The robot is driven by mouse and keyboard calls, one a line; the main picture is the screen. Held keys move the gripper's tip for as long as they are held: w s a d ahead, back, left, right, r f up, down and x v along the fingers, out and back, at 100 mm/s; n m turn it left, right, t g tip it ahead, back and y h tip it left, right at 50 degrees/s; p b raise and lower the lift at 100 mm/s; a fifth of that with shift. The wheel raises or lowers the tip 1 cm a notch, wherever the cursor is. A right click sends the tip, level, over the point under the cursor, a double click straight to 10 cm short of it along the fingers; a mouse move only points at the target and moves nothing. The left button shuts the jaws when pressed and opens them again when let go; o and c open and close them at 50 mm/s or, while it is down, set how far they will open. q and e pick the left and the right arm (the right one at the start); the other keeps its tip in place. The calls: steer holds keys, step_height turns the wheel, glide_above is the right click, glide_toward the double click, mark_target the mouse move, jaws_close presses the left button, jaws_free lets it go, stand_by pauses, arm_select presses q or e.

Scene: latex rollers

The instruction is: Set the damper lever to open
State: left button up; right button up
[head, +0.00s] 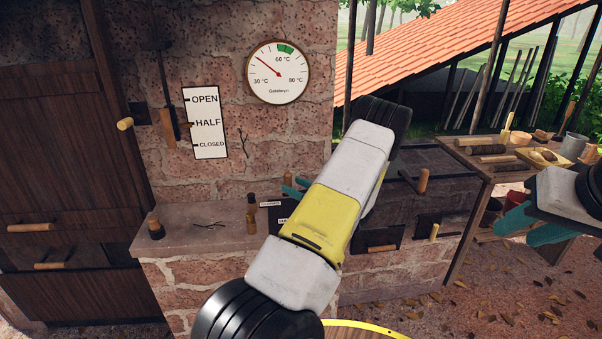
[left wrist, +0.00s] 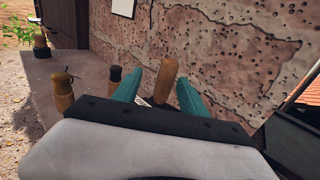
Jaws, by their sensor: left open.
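The damper lever (head: 168,95) is a dark bar with a wooden grip on the brick wall, at the left in the head view. It hangs beside a white plate (head: 205,122) marked OPEN, HALF and CLOSED. Its lower end is near the HALF mark; the exact setting is hard to read. My left gripper (head: 296,187) is well right of and below the lever, partly hidden by my arm. In the left wrist view its teal fingers (left wrist: 158,90) are open around a wooden handle (left wrist: 167,82), with no clear contact. My right gripper (head: 512,237) is far right, fingers apart and empty.
A stone ledge (head: 195,222) below the lever holds several small dark-topped wooden pieces. A round dial (head: 278,72) hangs right of the plate. A wooden cabinet (head: 55,150) stands at the left. A loaded workbench (head: 490,172) stands at the right.

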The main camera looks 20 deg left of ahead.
arm_select(q)
steer(key=shift+w+f+m+t, duration=0.4)
steer(key=shift+f+m+t, duration=0.1)
steer(key=shift+w+a+f, duration=0.1)
steer(key=shift+w+a, duration=0.1)
steer(key=shift+w, duration=0.05)
steer(key=x, duration=0.7)
steer(key=shift+a, duration=0.2)
jaws_close()
stand_by(0.6)
